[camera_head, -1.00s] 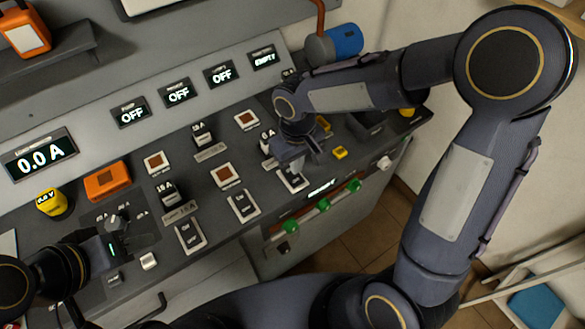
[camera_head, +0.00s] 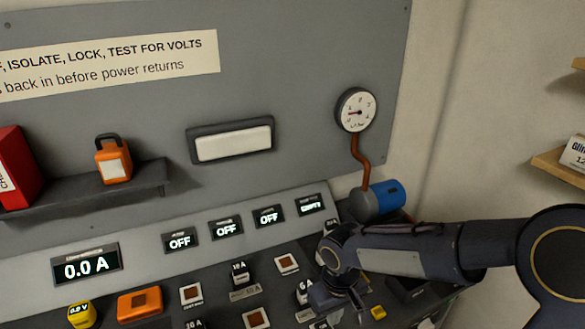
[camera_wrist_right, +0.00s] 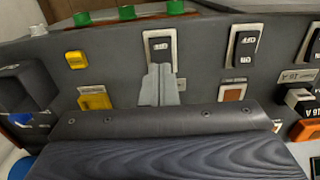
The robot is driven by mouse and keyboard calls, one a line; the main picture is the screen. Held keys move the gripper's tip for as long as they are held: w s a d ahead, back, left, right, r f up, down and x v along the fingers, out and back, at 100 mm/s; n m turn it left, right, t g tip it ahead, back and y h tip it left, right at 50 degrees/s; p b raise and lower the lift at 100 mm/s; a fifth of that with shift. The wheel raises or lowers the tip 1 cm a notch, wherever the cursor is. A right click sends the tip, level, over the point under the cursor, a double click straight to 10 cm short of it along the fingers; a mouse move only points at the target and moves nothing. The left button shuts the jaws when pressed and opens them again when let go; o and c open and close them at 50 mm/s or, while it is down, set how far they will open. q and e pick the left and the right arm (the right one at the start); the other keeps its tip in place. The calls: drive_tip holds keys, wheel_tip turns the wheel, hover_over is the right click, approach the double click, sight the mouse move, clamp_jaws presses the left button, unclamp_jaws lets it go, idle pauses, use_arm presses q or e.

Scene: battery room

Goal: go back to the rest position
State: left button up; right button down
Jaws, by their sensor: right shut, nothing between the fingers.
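My right gripper (camera_head: 358,319) reaches in from the right over the dark control panel (camera_head: 285,322) in the head view, at the picture's lower edge. In the right wrist view its two pale fingers (camera_wrist_right: 159,72) are closed together with nothing between them. Their tips overlap the lower edge of a black rocker switch (camera_wrist_right: 159,47) in a light frame. I cannot tell if they touch it. My left gripper is out of view.
Displays read 0.0 A (camera_head: 87,267), OFF (camera_head: 180,241) three times, and apparently EMPTY. A blue-ended cylinder (camera_head: 383,198) and pressure gauge (camera_head: 356,110) are behind my right forearm. A yellow button (camera_wrist_right: 75,60) and green knobs (camera_wrist_right: 127,12) are near the right fingers.

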drive_tip(key=s+d+r+m+t+y, duration=0.2)
drive_tip(key=s+d+r+m, duration=0.1)
drive_tip(key=s, duration=0.5)
drive_tip(key=s+d+r+m+t+y, duration=0.1)
drive_tip(key=s+d+r+m+t, duration=0.1)
drive_tip(key=s+d+r, duration=0.4)
drive_tip(key=shift+s+m+t+y, duration=0.4)
drive_tip(key=shift+s+t, duration=0.4)
drive_tip(key=shift+s, duration=0.3)
